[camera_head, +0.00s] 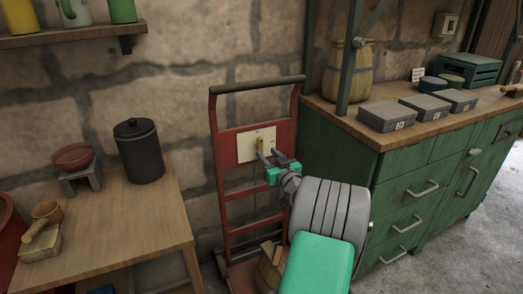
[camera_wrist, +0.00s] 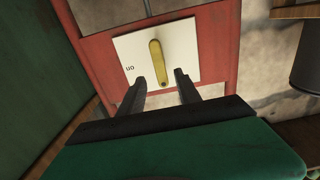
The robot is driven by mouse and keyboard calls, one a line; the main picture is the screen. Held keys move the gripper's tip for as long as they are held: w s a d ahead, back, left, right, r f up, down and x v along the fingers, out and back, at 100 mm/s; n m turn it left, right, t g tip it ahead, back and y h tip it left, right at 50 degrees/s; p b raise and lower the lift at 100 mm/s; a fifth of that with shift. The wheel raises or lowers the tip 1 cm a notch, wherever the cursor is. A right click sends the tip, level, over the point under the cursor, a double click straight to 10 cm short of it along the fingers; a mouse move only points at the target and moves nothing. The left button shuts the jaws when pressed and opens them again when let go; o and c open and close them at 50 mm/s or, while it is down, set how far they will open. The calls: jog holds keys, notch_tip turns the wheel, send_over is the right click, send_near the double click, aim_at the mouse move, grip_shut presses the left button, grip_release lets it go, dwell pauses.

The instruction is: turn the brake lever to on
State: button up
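The brake lever (camera_wrist: 158,62) is a yellow bar on a white plate (camera_wrist: 185,42) fixed to a red frame. In the wrist view it stands nearly along the picture's upright, and the word "on" is printed near the plate's left edge, shown upside down. In the head view the lever (camera_head: 260,146) is small and partly hidden by my gripper. My gripper (camera_wrist: 159,78) is open, with its two dark fingers apart and the lever's lower end showing between their tips. I cannot tell whether either finger touches it. In the head view my gripper (camera_head: 268,155) is in front of the plate.
The red hand truck (camera_head: 219,150) leans near the stone wall. A green cabinet (camera_head: 400,185) with boxes and a barrel (camera_head: 347,75) on top is close on the right. A wooden table (camera_head: 120,225) with a black canister (camera_head: 139,150) stands on the left.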

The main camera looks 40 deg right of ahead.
aim_at(261, 148)
jog(key=x, duration=0.5)
jog(key=shift+w, duration=0.15)
jog(key=shift+c, duration=0.2)
grip_shut()
